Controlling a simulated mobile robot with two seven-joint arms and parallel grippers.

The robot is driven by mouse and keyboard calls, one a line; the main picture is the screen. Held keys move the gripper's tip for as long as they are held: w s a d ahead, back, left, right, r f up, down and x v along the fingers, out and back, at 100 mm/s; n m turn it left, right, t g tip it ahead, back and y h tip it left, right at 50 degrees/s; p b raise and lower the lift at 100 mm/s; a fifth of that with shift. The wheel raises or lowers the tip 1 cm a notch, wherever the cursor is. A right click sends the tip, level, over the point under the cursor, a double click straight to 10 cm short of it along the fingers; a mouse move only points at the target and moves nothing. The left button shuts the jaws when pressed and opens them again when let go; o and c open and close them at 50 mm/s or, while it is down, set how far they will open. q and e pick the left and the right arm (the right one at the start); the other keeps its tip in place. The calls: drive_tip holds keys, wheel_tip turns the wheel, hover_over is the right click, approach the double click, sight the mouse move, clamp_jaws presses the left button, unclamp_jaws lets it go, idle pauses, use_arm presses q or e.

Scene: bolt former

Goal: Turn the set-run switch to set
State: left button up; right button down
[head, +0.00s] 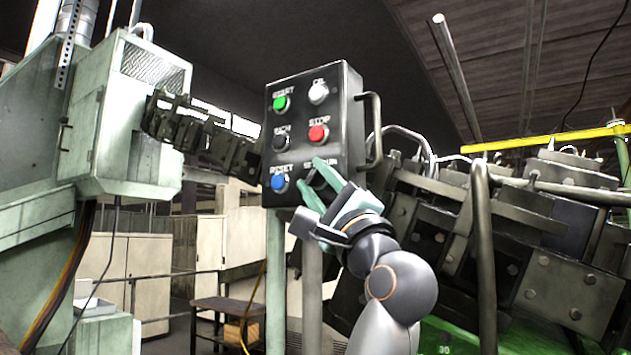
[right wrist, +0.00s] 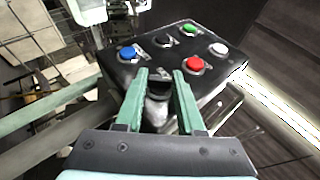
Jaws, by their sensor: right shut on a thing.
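The control box (head: 345,125) stands on a post in the middle of the head view. It carries green, white, black, red and blue buttons. The "SET RUN" lettering is at its lower right, partly behind my right gripper (head: 312,180). In the right wrist view the right gripper's two green fingers (right wrist: 160,85) reach to the box's lower corner. They are shut on a small dark piece between them, the set-run switch (right wrist: 157,88). Its position, set or run, cannot be read. My left gripper is not in view.
The blue button (head: 278,182) is just left of my right fingers, and the red button (head: 318,134) is above them. A bar handle (head: 375,130) runs along the box's right side. Heavy machine blocks (head: 530,230) fill the right. A pale green machine (head: 130,120) stands left.

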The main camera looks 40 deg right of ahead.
drive_tip(key=n+g+y, duration=0.1)
drive_tip(key=n+g, duration=0.2)
drive_tip(key=shift+s+r+y, duration=0.2)
drive_tip(key=shift+r+y, duration=0.1)
drive_tip(key=shift+y, duration=0.1)
drive_tip(key=g, duration=0.1)
drive_tip(key=n+g, duration=0.1)
drive_tip(key=g, duration=0.1)
drive_tip(key=n+g, duration=0.1)
drive_tip(key=shift+r+g+y, duration=0.25)
drive_tip(key=shift+g+y, duration=0.05)
drive_tip(key=shift+y, duration=0.1)
drive_tip(key=g, duration=0.2)
drive_tip(key=n+g, duration=0.1)
drive_tip(key=g, duration=0.1)
drive_tip(key=shift+a+r+n, duration=0.1)
drive_tip(key=shift+r+n, duration=0.05)
drive_tip(key=shift+n, duration=0.15)
drive_tip(key=shift+w+g+h, duration=0.15)
drive_tip(key=shift+g+h, duration=0.25)
drive_tip(key=shift+g, duration=0.5)
drive_tip(key=shift+n+g, duration=0.3)
drive_tip(key=shift+g, duration=0.2)
drive_tip(key=c, duration=0.5)
unclamp_jaws()
drive_tip(key=shift+r, duration=0.1)
